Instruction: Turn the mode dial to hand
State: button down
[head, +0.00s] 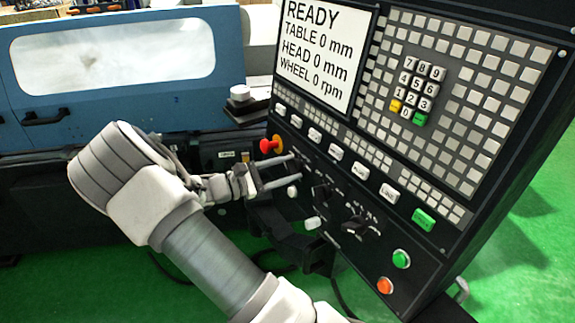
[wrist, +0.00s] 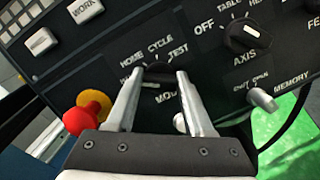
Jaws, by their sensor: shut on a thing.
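The mode dial (wrist: 158,73) is a dark knob on the black control panel, with HOME, CYCLE and TEST lettered around it and a partly hidden MODE label below. My gripper (wrist: 161,75) reaches it in the wrist view, one finger on each side, and is shut on it. The fingers and the angle hide much of the knob, so I cannot tell which label it points to. In the head view my gripper (head: 296,167) is at the panel's left part, below the row of white buttons, and the dial is hard to make out between the fingertips.
A red and yellow mushroom button (head: 270,145) stands out just left of my gripper. The axis dial (wrist: 247,38) is to the right, with a white-tipped lever (wrist: 262,98) below it. The screen (head: 325,45) reads READY.

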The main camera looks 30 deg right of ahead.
jog(key=shift+n, duration=0.5)
jog(key=shift+c, duration=1.6)
grip_release()
jog(key=a+b, duration=0.3)
jog(key=a, duration=1.4)
jog(key=shift+s+a+r, duration=0.15)
jog(key=shift+a, duration=0.1)
